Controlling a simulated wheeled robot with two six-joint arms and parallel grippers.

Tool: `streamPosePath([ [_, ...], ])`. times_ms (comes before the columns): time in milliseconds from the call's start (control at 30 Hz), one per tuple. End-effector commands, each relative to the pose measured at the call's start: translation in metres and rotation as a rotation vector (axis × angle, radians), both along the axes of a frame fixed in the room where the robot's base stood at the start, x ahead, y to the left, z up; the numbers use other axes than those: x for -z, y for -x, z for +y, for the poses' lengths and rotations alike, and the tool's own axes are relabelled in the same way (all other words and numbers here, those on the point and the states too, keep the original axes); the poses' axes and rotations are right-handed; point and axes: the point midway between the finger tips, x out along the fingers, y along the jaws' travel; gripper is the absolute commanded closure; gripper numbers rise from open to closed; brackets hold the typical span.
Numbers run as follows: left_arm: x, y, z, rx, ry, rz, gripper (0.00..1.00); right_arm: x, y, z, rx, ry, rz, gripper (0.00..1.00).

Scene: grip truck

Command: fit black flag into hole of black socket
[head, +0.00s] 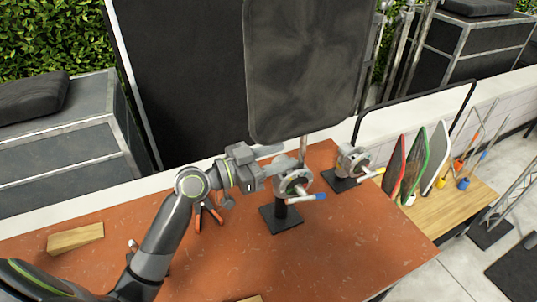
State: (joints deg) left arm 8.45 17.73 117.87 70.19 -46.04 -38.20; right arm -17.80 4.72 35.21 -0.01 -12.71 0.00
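The black flag (305,70), a large dark panel, stands upright above the table at the back. Its thin metal rod (303,147) runs down to the nearer round grey socket (293,183), which has a blue-tipped handle and a black stand. The rod's lower end is at the socket's top; I cannot tell how deep it sits. My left gripper (284,155) points right, just left of the rod, with its fingers apart and nothing clearly between them. A second similar socket (352,162) with a yellow-tipped handle stands farther back right. My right gripper is out of view.
The reddish-brown table (345,240) is clear at front right. An orange-handled clamp (209,214) is beneath my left wrist. Red-, green- and white-edged flags (418,166) stand on a wooden surface at right.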

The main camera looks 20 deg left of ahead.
Motion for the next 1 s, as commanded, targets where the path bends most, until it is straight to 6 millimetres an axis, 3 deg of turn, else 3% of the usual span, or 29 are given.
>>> streamPosePath([
  [200,-0.001,-0.016,-0.016,0.001,0.003,0.001,0.60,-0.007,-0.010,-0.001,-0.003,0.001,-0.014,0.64],
  [533,0.001,-0.037,-0.037,0.001,0.002,0.001,0.60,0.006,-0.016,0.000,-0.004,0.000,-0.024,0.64],
  [1000,0.000,-0.044,-0.044,0.000,0.000,0.001,0.60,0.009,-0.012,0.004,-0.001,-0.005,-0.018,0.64],
])
